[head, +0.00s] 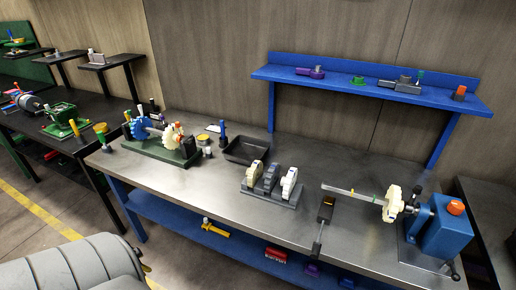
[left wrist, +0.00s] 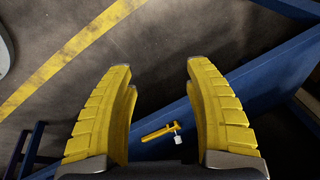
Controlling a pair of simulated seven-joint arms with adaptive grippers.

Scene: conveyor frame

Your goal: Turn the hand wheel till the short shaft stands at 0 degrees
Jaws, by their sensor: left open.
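A fixture at the right end of the bench has a long thin grey shaft (head: 350,192), a cream gear (head: 393,203) and a blue housing (head: 447,228) with an orange cap. Dark parts sit between gear and housing; I cannot tell for sure which is the hand wheel. A green-based fixture (head: 160,148) at the left carries a blue gear (head: 141,123) and a cream gear (head: 172,137). The short shaft's angle is not readable. In the left wrist view my left gripper (left wrist: 160,68) is open and empty, with yellow fingers, away from both fixtures. My right gripper is not in view.
A black tray (head: 246,151) and a grey rack of upright discs (head: 271,190) stand mid-bench. A blue raised shelf (head: 340,82) holds small parts. A yellow tool (head: 216,229) lies on the lower blue shelf (head: 178,220). The bench's front strip is mostly clear.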

